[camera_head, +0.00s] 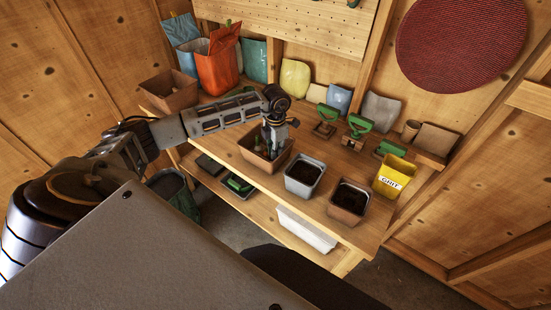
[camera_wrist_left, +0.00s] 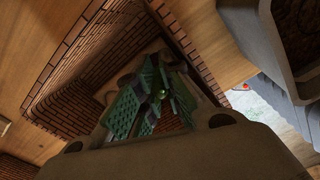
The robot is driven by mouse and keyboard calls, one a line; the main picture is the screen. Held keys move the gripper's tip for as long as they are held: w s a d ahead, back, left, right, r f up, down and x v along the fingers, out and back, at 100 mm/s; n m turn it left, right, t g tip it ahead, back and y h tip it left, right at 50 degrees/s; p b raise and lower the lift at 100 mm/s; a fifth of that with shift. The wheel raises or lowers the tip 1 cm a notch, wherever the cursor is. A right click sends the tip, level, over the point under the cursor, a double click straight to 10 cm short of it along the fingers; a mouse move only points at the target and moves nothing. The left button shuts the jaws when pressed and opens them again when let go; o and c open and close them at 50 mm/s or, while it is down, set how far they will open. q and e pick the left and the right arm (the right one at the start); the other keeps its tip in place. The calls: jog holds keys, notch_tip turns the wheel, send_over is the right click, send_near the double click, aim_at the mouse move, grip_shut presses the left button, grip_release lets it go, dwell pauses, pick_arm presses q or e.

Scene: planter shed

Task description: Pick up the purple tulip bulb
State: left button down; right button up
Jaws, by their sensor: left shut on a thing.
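My left gripper (camera_head: 270,150) points down into a brown planter box (camera_head: 246,155) on the wooden bench. In the left wrist view the gripper's green-padded fingers (camera_wrist_left: 160,98) are inside the box, close together around a small dark thing with a green tip. The fingers cover most of it, so its purple colour does not show clearly and I cannot make out its full shape. The gripper is shut on it. In the head view the bulb is hidden by the gripper and box wall. My right gripper is not in view.
A grey pot (camera_head: 303,183) and a brown pot (camera_head: 348,207), both with dark soil, stand right of the box. A yellow grit container (camera_head: 393,181) is farther right. Green-handled tools (camera_head: 325,122) and bags (camera_head: 218,65) line the back.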

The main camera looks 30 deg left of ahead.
pick_arm(q)
jog(key=shift+r, duration=0.15)
jog(key=shift+r, duration=0.45)
notch_tip(320, 180, up, 9)
jog(key=shift+f+b, duration=0.1)
jog(key=shift+b, duration=0.7)
jog(key=shift+r+p, duration=0.5)
